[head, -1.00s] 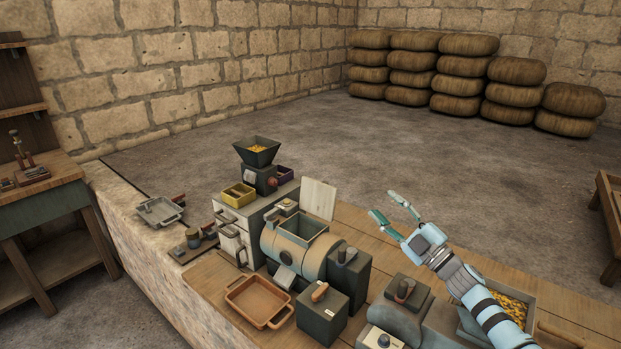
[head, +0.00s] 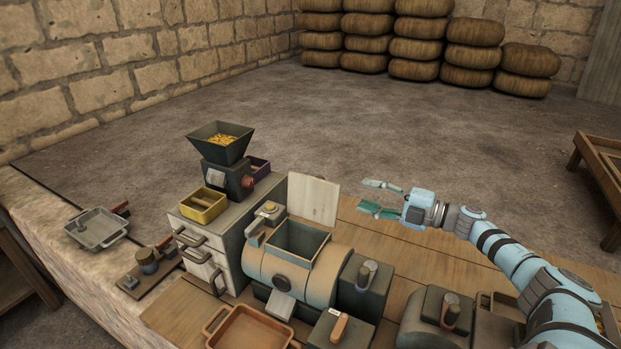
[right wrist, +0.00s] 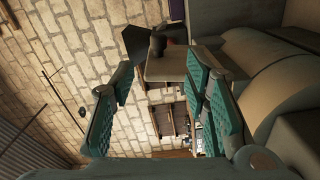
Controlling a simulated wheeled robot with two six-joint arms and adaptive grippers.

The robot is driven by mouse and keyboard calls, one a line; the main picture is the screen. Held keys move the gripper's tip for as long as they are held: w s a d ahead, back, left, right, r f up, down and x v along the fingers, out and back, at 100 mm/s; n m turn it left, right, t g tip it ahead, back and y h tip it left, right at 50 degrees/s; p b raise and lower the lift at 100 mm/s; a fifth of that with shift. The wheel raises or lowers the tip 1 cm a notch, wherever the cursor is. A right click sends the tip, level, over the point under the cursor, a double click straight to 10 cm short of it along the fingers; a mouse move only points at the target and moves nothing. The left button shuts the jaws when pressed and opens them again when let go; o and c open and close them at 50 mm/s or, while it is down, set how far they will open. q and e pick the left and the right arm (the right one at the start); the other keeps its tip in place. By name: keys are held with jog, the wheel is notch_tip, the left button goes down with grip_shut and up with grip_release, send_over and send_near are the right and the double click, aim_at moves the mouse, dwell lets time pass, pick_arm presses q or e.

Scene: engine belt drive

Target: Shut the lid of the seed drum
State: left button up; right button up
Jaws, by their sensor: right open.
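The seed drum (head: 323,277) is a rounded tan body with an open square mouth on top. Its lid (head: 313,198), a pale flat board, stands open and upright at the mouth's far edge. My right gripper (head: 368,195) is open and empty, pointing left, a short way right of the lid and apart from it. In the right wrist view, the open teal fingers (right wrist: 158,72) frame a pale plate that looks like the lid (right wrist: 166,66), beyond the fingertips. The drum (right wrist: 278,98) fills the right side there. My left gripper is not in view.
A hopper of yellow grain (head: 222,142) stands on a drawer cabinet (head: 205,236) left of the drum. An orange-brown tray (head: 250,330) lies in front. Dark lever boxes (head: 364,286) stand right of the drum. The bench behind my right gripper is clear.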

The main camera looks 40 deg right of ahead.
aim_at(319, 181)
jog(key=b+x, duration=0.3)
jog(key=x, duration=1.1)
jog(key=shift+s+a+r, duration=0.1)
jog(key=shift+c, duration=0.6)
grip_shut()
